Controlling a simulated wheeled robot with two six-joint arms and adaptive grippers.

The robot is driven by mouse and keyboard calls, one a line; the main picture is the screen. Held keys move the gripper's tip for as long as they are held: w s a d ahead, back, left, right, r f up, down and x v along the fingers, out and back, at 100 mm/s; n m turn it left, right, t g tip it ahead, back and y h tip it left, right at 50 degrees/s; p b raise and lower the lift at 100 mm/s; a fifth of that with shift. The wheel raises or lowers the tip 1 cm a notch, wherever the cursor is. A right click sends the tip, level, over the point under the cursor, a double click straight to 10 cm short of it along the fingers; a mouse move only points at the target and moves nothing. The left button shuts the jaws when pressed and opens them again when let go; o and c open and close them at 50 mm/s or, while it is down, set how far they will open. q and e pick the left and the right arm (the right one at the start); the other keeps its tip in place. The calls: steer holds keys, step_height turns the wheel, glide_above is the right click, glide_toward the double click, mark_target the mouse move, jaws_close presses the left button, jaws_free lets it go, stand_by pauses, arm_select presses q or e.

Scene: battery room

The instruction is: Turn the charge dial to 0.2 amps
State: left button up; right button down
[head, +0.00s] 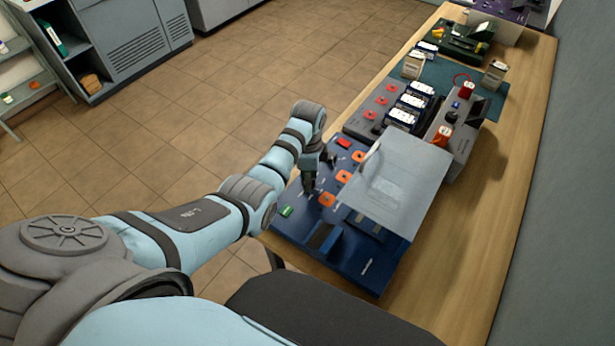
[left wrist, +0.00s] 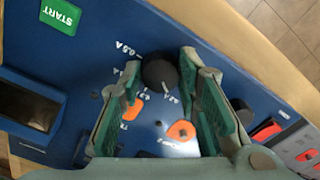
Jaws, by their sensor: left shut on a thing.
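The charge dial (left wrist: 160,73) is a round black knob on a blue charger panel (left wrist: 100,30). In the left wrist view, it sits between the fingertips of my left gripper (left wrist: 162,75), which is shut on it. Small white scale marks with amp labels lie around the knob; most are hard to read, and the fingers cover part of the scale. In the head view, my left gripper (head: 310,180) reaches down onto the left part of the blue charger (head: 375,278), and the dial is hidden there. My right gripper is not in view.
A green START button (left wrist: 60,15) and a dark display (left wrist: 30,100) lie near the dial. Orange parts (head: 327,199) sit on the panel. A clear raised cover (head: 405,180) stands over the charger's right side. More chargers and batteries fill the bench (head: 470,215) beyond.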

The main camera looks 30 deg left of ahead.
arm_select(q)
steer(key=shift+s+d+f+m, duration=0.1)
steer(key=shift+m, duration=0.7)
steer(key=shift+c, duration=0.2)
steer(key=shift+o, duration=0.2)
steer(key=o, duration=1.1)
steer(key=shift+o, duration=0.2)
steer(key=shift+r, duration=0.4)
step_height(320, 180, up, 7)
steer(key=shift+d+f, duration=0.1)
